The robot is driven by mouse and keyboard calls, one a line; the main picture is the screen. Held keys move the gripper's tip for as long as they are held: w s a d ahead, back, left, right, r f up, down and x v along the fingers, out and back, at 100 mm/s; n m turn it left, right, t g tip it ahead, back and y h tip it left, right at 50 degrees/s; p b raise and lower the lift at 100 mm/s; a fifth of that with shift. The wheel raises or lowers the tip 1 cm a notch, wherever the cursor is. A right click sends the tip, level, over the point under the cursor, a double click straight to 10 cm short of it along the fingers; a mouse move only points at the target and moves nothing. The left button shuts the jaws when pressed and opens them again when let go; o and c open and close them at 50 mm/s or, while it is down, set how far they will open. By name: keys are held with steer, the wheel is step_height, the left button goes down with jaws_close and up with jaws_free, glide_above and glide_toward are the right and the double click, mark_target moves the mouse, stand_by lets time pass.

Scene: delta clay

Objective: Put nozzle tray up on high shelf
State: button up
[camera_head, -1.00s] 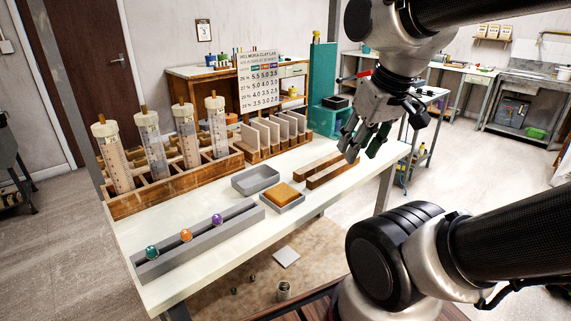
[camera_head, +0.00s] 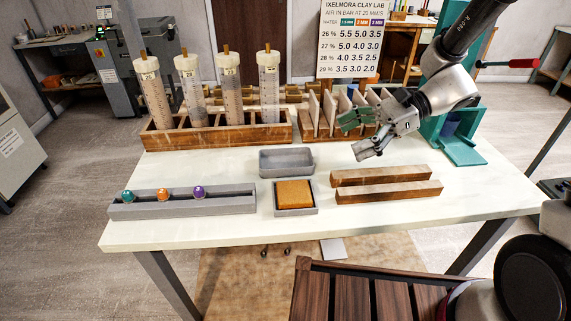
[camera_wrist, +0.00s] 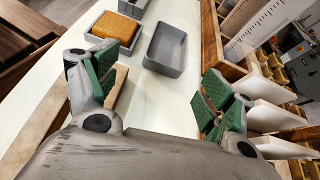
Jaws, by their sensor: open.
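The nozzle tray (camera_head: 235,204) is a long grey tray at the left front of the white table (camera_head: 400,228). A teal nozzle (camera_head: 127,195), an orange nozzle (camera_head: 163,194) and a purple nozzle (camera_head: 198,192) stand in a row in it. My gripper (camera_head: 357,134) is open and empty above the right half of the table, well to the right of the nozzle tray. In the wrist view my gripper (camera_wrist: 160,85) has its green-padded fingers spread wide, with bare tabletop between them. I cannot pick out a high shelf in these views.
An empty grey tray (camera_head: 286,170) and a sponge tray (camera_head: 296,212) with an orange sponge sit mid-table. Two wooden bars (camera_head: 388,192) lie to their right. A wooden rack (camera_head: 215,138) with tall cylinders, slotted boards (camera_head: 318,112) and a teal stand (camera_head: 462,150) line the back.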

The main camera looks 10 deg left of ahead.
mark_target(298, 165)
steer(key=shift+w+a+f+m+y, duration=0.15)
steer(key=shift+w+a+f+m, duration=0.15)
steer(key=shift+a+f, duration=0.15)
steer(key=shift+w+a+f+m+y, duration=0.15)
steer(key=shift+w+a+f+m, duration=0.15)
steer(key=shift+a, duration=0.2)
steer(key=x, duration=0.5)
steer(key=shift+a+f, duration=0.1)
steer(key=shift+a, duration=0.2)
steer(key=x, duration=0.6)
steer(key=shift+f, duration=0.1)
steer(key=shift+c, duration=0.2)
steer(key=c, duration=0.8)
